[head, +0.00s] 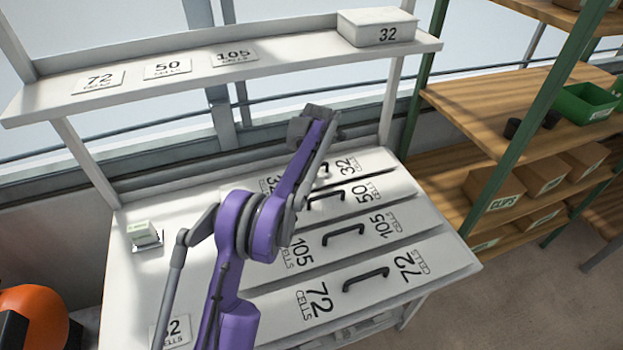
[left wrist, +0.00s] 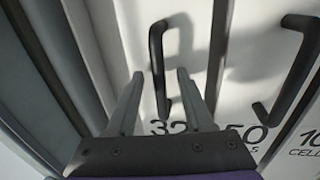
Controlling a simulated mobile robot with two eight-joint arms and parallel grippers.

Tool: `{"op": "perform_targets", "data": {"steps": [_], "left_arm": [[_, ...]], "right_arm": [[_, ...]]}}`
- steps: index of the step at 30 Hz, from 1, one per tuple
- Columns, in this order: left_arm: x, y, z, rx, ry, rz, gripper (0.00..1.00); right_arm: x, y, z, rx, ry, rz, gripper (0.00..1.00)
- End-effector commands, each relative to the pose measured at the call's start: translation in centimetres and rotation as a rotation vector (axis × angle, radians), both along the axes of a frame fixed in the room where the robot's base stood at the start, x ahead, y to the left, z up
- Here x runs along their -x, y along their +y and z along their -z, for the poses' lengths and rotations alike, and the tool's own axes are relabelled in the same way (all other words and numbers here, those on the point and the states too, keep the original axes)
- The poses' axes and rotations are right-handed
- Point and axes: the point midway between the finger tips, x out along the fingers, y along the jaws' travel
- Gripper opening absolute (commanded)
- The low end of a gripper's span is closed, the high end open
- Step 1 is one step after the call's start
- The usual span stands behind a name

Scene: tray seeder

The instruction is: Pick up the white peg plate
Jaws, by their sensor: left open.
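Several long white plates with black handles lie side by side on the white table, marked 32 (head: 372,160), 50 (head: 390,186), 105 (head: 338,258) and 72 (head: 345,300). Which one is the peg plate I cannot tell; no pegs show. My left gripper (head: 316,115) is over the far end of the row, by the 32 plate. In the left wrist view its two fingers (left wrist: 160,77) are open and empty. The 32 plate's black handle (left wrist: 157,60) appears between them, with no visible grip. In the head view my arm hides part of the plates. My right gripper is out of view.
A raised shelf (head: 300,48) behind the table holds label cards and a white box (head: 377,27) marked 32. A small white-and-green block (head: 143,233) stands on the table's left. Wooden shelving (head: 490,110) is close on the right. The 50 plate's handle (left wrist: 300,60) is beside the gripper.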

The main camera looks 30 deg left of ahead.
Motion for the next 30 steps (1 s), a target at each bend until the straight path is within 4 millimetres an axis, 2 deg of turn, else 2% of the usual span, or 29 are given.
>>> {"op": "perform_targets", "data": {"steps": [4,12,30], "left_arm": [[0.00,0.00,-0.04,0.000,0.000,0.000,0.50],[0.01,-0.01,-0.07,0.000,0.000,0.000,0.02],[0.01,0.01,-0.10,0.000,0.000,0.000,0.00]], "right_arm": [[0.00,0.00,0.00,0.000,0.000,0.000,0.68],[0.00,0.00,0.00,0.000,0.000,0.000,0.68],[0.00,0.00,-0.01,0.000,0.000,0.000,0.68]]}}
